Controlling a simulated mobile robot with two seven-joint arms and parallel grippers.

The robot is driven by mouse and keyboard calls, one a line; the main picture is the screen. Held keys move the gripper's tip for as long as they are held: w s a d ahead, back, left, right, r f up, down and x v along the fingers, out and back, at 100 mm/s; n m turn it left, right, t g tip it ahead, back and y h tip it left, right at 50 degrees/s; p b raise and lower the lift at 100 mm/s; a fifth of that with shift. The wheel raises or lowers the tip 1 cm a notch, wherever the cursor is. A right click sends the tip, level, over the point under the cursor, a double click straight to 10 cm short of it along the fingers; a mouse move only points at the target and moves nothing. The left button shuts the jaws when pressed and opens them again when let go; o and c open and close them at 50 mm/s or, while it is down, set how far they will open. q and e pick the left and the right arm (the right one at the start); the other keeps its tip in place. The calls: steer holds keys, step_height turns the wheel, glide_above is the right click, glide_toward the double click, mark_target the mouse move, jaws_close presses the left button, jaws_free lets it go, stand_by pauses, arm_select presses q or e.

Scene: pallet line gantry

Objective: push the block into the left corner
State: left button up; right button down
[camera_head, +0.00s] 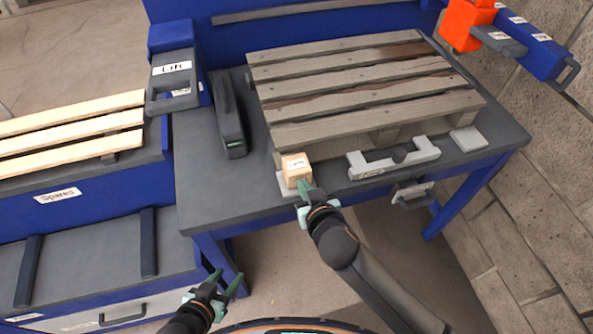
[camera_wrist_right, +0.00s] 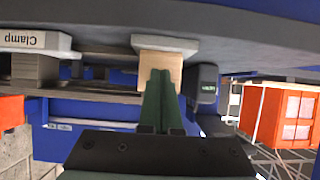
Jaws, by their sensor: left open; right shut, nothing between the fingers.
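The block (camera_head: 295,162) is a small light wooden cube with a white label. It stands at the front left corner of the pallet (camera_head: 360,88), over a light grey plate (camera_head: 284,186) on the table. My right gripper (camera_head: 303,186) is shut and empty, its fingertips at the block's near side. In the right wrist view the closed green fingers (camera_wrist_right: 160,80) overlap the block (camera_wrist_right: 160,58); I cannot tell whether they touch it. My left gripper (camera_head: 225,284) is open and empty, low in front of the table and away from the block.
A grey clamp bar (camera_head: 393,160) lies to the right of the block at the table's front. A dark grey elongated part (camera_head: 229,125) is left of the pallet. A small grey plate (camera_head: 467,139) sits at the right. The table's front left (camera_head: 215,190) is bare.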

mark_target(301, 175)
steer(key=shift+w+a+b, duration=0.15)
steer(key=shift+w+a, duration=0.1)
steer(key=shift+w, duration=0.5)
steer(key=shift+w+a+b, duration=0.1)
steer(key=shift+w+a, duration=0.15)
steer(key=shift+w, duration=0.55)
steer(key=shift+w+a+b, duration=0.15)
steer(key=shift+w+a, duration=0.1)
steer(key=shift+w, duration=0.5)
steer(key=shift+w+a, duration=0.15)
steer(key=shift+w, duration=0.15)
steer(key=shift+w, duration=0.3)
steer(key=shift+s+d+r+p, duration=0.15)
steer(key=shift+s+p, duration=0.15)
steer(key=shift+s, duration=0.25)
steer(key=shift+s+d+f+p, duration=0.15)
steer(key=shift+s+p, duration=0.15)
steer(key=shift+s, duration=0.25)
steer(key=shift+s+d+p, duration=0.3)
steer(key=shift+s+p, duration=0.1)
steer(key=shift+s, duration=0.5)
steer(key=shift+s+d+p, duration=0.25)
steer(key=shift+s+p, duration=0.1)
steer(key=shift+s, duration=0.5)
